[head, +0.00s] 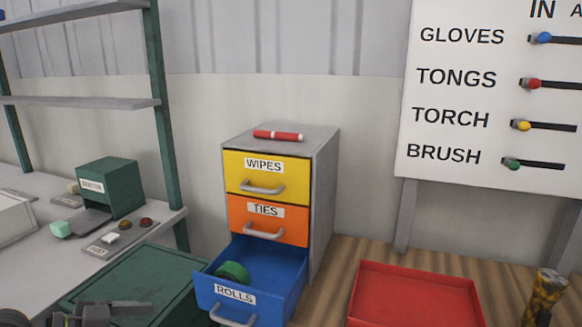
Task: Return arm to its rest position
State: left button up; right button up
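My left gripper (128,312) shows at the bottom left edge, in front of the green box. It is partly cut off by the frame, and I cannot tell whether its fingers are apart. It is to the left of the drawer cabinet (325,185) and apart from it. The blue ROLLS drawer (285,277) is pulled open, with a green roll (233,271) inside. The yellow WIPES drawer (290,181) and orange TIES drawer (288,226) are shut. My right gripper is not in view.
A red and white cylinder (278,135) lies on the cabinet top. A red tray (415,268) is at right, near a mottled yellow-black upright object (546,290). A grey bench (75,265) with a green dispenser (108,187) is at left, beside a green box (145,267).

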pick_arm(q)
jog(key=s+a+f+n+y, duration=0.1)
jog(key=s+f+n+y, duration=0.4)
jog(key=f, duration=0.5)
jog(key=s+a+f+n+y, duration=0.2)
jog(key=s+f+y, duration=0.1)
jog(key=s+f, duration=0.6)
jog(key=s+a+f+n+g+y, duration=0.35)
jog(key=s+f+n, duration=0.2)
jog(key=s, duration=0.35)
notch_tip(320, 180, down, 25)
jog(key=g, duration=0.1)
jog(key=s+f+g, duration=0.1)
jog(key=s+f, duration=1.3)
jog(key=shift+s+d+m+p, duration=0.25)
jog(key=shift+s+m+p, duration=0.05)
jog(key=shift+s+m, duration=0.15)
